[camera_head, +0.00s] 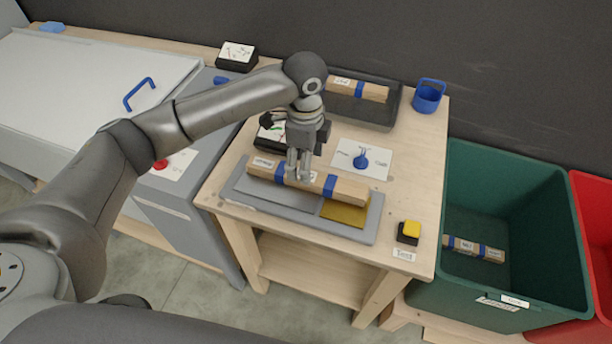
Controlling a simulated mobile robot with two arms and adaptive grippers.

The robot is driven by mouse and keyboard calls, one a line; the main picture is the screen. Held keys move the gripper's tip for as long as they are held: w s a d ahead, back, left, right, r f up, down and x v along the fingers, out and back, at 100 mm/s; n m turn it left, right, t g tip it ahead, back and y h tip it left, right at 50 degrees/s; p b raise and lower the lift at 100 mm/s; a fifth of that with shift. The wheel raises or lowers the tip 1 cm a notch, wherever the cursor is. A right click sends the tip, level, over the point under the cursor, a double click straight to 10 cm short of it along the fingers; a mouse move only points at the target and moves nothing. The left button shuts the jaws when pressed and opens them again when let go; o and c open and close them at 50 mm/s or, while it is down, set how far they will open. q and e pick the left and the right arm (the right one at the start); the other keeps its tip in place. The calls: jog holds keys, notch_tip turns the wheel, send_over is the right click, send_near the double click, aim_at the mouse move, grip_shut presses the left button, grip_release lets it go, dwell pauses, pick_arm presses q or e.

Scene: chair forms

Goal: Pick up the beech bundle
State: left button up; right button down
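A pale wooden bundle (344,188) with blue bands lies on a grey plate (240,185) with a brass-coloured section, on the wooden table. The small labels on it are too small to read surely, so I cannot confirm it is the beech one. My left gripper (298,176) points down at the middle of this bundle, its fingers at the wood. I cannot tell whether they are closed on it. A similar bundle (371,92) lies in a dark tray (385,117) at the back. Another bundle (490,253) lies in the green crate (545,225). My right gripper is not in view.
A white card with a blue knob (361,160) lies behind the plate. A yellow button (410,230) is at the table's right front, a blue cup (428,96) at the back right. A dial meter (236,56) stands at the back. A red crate (597,205) is far right.

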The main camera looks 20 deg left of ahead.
pick_arm(q)
notch_tip(320, 180, down, 4)
jog(key=shift+s+f+p, duration=0.1)
jog(key=shift+f+p, duration=0.15)
jog(key=shift+p, duration=0.45)
jog(key=shift+f, duration=0.45)
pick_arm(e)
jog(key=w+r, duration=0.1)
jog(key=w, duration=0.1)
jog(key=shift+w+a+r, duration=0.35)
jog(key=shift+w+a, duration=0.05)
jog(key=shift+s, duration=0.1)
pick_arm(q)
jog(key=c, duration=0.7)
jog(key=shift+d, duration=0.1)
jog(key=c, duration=0.6)
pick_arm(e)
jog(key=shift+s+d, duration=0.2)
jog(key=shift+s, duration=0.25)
pick_arm(q)
jog(key=shift+r, duration=0.15)
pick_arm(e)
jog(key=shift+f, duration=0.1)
